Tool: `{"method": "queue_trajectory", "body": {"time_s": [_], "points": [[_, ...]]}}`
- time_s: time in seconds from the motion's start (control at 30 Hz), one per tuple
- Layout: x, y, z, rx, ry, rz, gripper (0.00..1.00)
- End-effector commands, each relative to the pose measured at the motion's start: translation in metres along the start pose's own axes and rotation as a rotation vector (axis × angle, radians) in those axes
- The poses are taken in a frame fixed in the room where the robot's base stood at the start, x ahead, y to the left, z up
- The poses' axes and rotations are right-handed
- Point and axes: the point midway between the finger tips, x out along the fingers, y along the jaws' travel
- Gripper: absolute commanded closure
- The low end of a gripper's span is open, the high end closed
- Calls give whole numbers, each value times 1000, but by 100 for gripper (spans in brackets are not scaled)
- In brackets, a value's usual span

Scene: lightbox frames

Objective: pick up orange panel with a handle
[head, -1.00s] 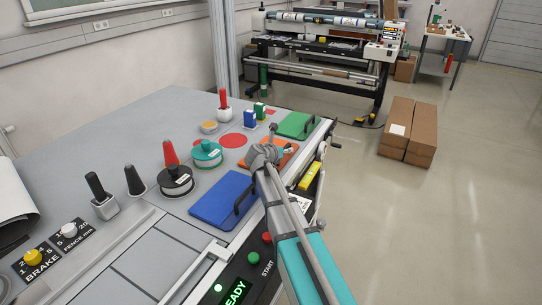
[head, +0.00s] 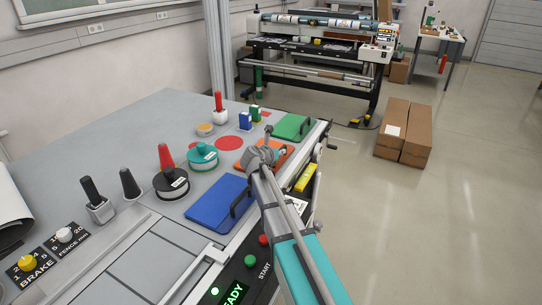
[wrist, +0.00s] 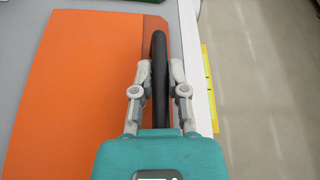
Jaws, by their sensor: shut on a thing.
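The orange panel (head: 284,151) lies flat on the grey worktop between a blue panel and a green panel, partly hidden by my arm in the head view. In the wrist view the orange panel (wrist: 85,75) fills the left and middle, with its black handle (wrist: 159,65) along the right side. My gripper (wrist: 159,75) is shut on the handle, one finger on each side of it. In the head view my gripper (head: 268,146) is over the orange panel, and the handle is mostly hidden there.
The blue panel (head: 215,203) lies nearer and the green panel (head: 290,127) farther, both with black handles. A yellow object (head: 306,177) is at the table's right edge.

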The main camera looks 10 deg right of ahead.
Motion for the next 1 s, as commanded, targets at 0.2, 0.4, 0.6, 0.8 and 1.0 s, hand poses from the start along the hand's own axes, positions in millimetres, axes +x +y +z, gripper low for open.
{"method": "queue_trajectory", "body": {"time_s": [0.2, 0.4, 0.6, 0.8, 1.0], "points": [[-1, 0, 3, 0, 0, 1, 100], [-4, -2, 11, 0, 0, 0, 100], [-10, -5, 25, 0, 0, 0, 100], [-27, -17, 39, 0, 0, 0, 100], [-50, -32, 52, 0, 0, 1, 100]]}}
